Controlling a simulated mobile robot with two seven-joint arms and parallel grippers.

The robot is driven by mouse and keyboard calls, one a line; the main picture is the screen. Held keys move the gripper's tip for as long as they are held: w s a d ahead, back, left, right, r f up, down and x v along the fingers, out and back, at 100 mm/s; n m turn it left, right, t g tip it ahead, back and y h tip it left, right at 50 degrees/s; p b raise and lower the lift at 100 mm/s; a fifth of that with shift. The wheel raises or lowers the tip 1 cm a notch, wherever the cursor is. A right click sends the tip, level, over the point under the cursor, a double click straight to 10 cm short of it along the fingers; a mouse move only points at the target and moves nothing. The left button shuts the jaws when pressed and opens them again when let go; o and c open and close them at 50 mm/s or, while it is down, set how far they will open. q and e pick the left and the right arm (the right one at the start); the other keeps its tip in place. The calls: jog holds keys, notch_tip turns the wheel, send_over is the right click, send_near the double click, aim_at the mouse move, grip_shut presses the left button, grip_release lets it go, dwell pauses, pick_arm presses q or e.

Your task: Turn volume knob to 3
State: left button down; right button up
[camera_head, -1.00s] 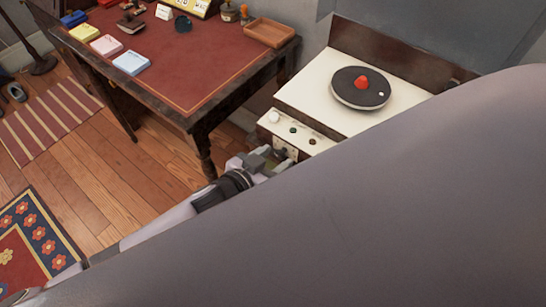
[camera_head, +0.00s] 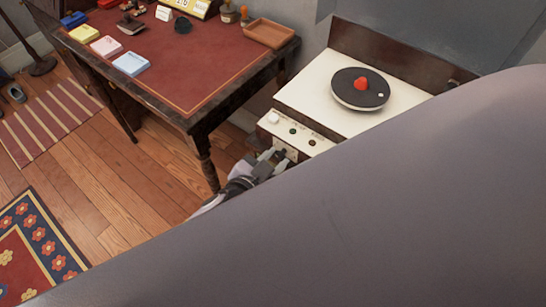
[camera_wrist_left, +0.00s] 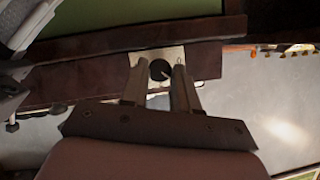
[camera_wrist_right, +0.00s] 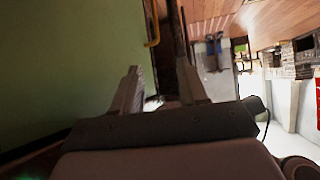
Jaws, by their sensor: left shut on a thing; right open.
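The record player (camera_head: 315,95) has a cream top and a front panel with small knobs. A black round knob (camera_wrist_left: 160,69) with a pale pointer mark sits on a light plate in the left wrist view. My left gripper (camera_head: 278,156) is at the lower part of the front panel. In the left wrist view its two fingers flank the black knob, shut on it. The scale numbers are too small to read. My right gripper (camera_wrist_right: 160,78) is open and empty in the right wrist view, away from the panel; it is hidden in the head view.
A black turntable disc (camera_head: 360,89) with a red centre lies on top. A desk (camera_head: 215,65) with a red top stands close to the left of the player. My large grey arm part hides the lower right. Wooden floor (camera_head: 130,185) is bare below the desk.

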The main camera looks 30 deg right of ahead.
pick_arm(q)
jog(key=shift+s+m+t+b, duration=0.1)
jog(key=shift+m+t+b, duration=0.2)
jog(key=shift+m+t, duration=0.4)
jog(key=c, duration=0.9)
grip_release()
jog(key=shift+o, duration=0.2)
jog(key=p+v, duration=0.1)
jog(key=v, duration=0.6)
